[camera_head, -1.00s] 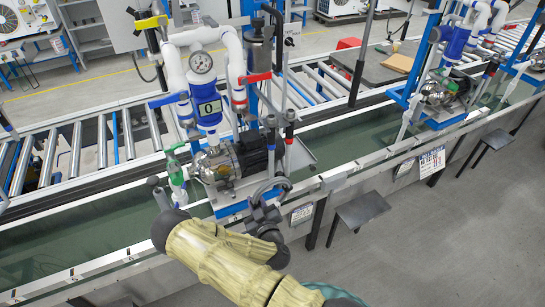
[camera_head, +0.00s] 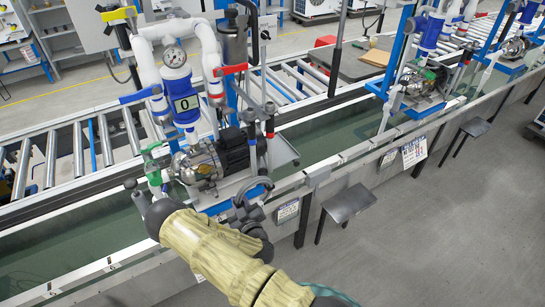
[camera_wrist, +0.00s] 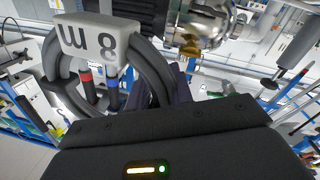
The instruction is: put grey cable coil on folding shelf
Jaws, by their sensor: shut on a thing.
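The grey cable coil (camera_wrist: 150,75) fills the upper left of the wrist view, with dark loops and a pale tag reading "8 m". My gripper (camera_wrist: 172,88) is shut on it; the fingertips are mostly hidden by the coil. In the head view my gripper (camera_head: 246,212) holds the coil (camera_head: 256,187) in front of the nearest pump station; I cannot tell whether the coil touches the station. A small dark grey folding shelf (camera_head: 349,204) projects from the trough front, to the right of my gripper, and its visible top is bare. A similar shelf (camera_head: 476,127) is farther right.
The near pump station (camera_head: 185,105), with pump, white pipes and gauge, stands just behind my gripper. A second station (camera_head: 418,75) is farther right. The long trough (camera_head: 330,135) runs across the view.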

